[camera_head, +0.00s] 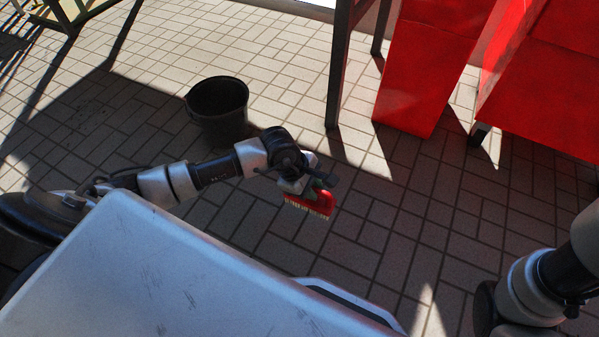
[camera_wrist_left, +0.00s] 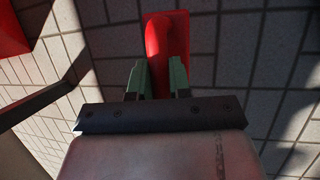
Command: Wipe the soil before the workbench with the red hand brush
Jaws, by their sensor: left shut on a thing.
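The red hand brush (camera_head: 322,203) is in my left gripper (camera_head: 314,186), held above the paved floor with its pale bristles facing down. In the left wrist view the brush's red handle (camera_wrist_left: 166,50) sits between the two green fingers of my left gripper (camera_wrist_left: 160,80), which are shut on it. Dark soil specks (camera_head: 95,115) seem to lie on the paving at the left, but they are faint. My right arm shows at the lower right; its gripper is out of the picture.
A black bucket (camera_head: 218,108) stands on the paving behind my left arm. A dark table leg (camera_head: 340,70) and red cabinets (camera_head: 425,70) stand at the back right. The paving (camera_head: 380,230) around the brush is clear, with strong shadows.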

